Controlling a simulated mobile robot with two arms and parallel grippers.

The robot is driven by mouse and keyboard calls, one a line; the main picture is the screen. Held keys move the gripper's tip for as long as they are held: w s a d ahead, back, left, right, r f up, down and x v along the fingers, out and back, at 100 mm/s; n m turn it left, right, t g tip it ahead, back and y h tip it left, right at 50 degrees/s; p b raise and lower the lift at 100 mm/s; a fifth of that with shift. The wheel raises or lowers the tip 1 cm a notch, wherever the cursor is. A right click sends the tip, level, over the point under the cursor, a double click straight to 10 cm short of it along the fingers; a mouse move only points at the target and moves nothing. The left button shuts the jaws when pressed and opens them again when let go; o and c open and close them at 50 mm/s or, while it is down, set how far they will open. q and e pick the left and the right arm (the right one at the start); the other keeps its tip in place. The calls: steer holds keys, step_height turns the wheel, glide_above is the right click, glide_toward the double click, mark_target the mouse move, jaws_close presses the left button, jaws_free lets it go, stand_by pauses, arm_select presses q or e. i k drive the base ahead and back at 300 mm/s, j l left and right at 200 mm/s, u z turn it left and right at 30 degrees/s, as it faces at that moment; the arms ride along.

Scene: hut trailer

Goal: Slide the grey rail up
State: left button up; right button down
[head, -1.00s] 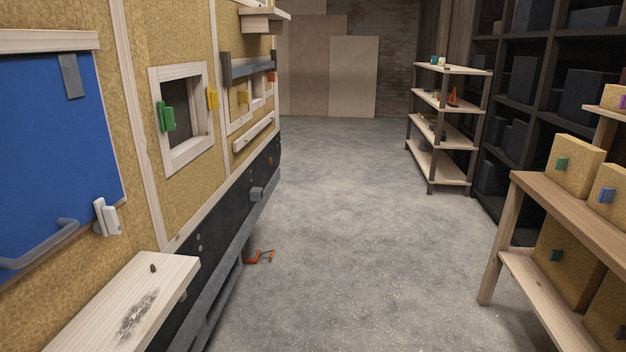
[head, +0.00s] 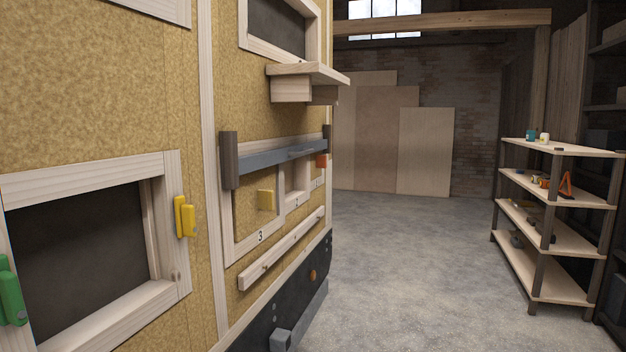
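The grey rail (head: 262,159) runs across the trailer wall in the head view, right of the middle window. It lies over the top of a pale wooden frame with numbered compartments (head: 244,246). A dark upright bracket (head: 229,160) stands at its near end and another dark bracket (head: 327,138) at its far end. A thin bar-like handle seems to sit on the rail's far half. Neither of my grippers is in view.
A wooden shelf (head: 308,73) juts out above the rail, and a pale wooden ledge (head: 283,249) runs below. A window frame (head: 92,178) with yellow (head: 184,216) and green (head: 10,292) latches is nearer. Open floor (head: 400,260) lies right, before a shelf rack (head: 551,200).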

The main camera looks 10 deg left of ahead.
mark_target(252, 162)
steer(key=i+l+u, duration=0.15)
steer(key=i+u, duration=0.3)
steer(key=i+l+u, duration=0.3)
steer(key=i+u, duration=0.15)
steer(key=i+l+u, duration=0.45)
steer(key=i+l, duration=0.05)
